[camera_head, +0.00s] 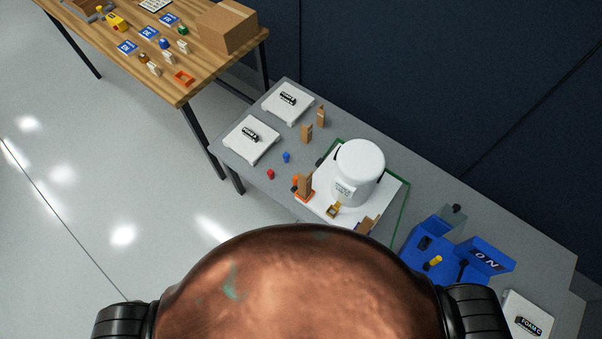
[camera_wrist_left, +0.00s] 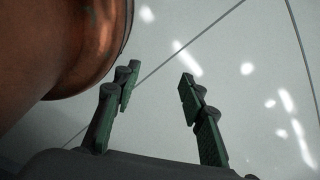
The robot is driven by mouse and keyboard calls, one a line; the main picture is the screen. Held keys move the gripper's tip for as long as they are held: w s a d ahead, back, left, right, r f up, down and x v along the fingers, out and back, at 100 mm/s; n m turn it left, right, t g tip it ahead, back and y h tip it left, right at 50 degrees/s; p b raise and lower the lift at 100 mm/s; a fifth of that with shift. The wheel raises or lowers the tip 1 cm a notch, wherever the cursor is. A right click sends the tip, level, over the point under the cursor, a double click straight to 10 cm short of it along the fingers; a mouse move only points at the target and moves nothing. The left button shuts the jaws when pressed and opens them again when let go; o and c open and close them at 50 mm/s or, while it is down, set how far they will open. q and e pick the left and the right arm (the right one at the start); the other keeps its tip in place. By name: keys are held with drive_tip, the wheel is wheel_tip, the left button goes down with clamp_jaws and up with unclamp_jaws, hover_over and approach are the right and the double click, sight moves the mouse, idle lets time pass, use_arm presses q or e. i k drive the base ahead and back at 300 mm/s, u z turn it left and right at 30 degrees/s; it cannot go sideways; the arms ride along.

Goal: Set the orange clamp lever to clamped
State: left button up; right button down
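A small orange part (camera_head: 306,195) sits at the left corner of the white base plate (camera_head: 320,207), against an upright brown block (camera_head: 305,182). It may be the orange clamp lever, but it is too small to tell its setting. A white tank (camera_head: 361,165) stands upright on the plate. My left gripper (camera_wrist_left: 158,88) shows only in the left wrist view. Its green fingers are apart, with nothing between them and bare floor behind. Neither gripper shows in the head view.
A blue fixture (camera_head: 428,245) with a yellow handle (camera_head: 433,263) stands right of the plate on the grey table (camera_head: 236,153). White foam pads (camera_head: 250,151) lie left. A wooden table (camera_head: 185,90) stands farther left. A large copper-coloured surface hides the foreground.

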sight(295, 182)
drive_tip(key=u, duration=0.35)
drive_tip(key=k, duration=1.25)
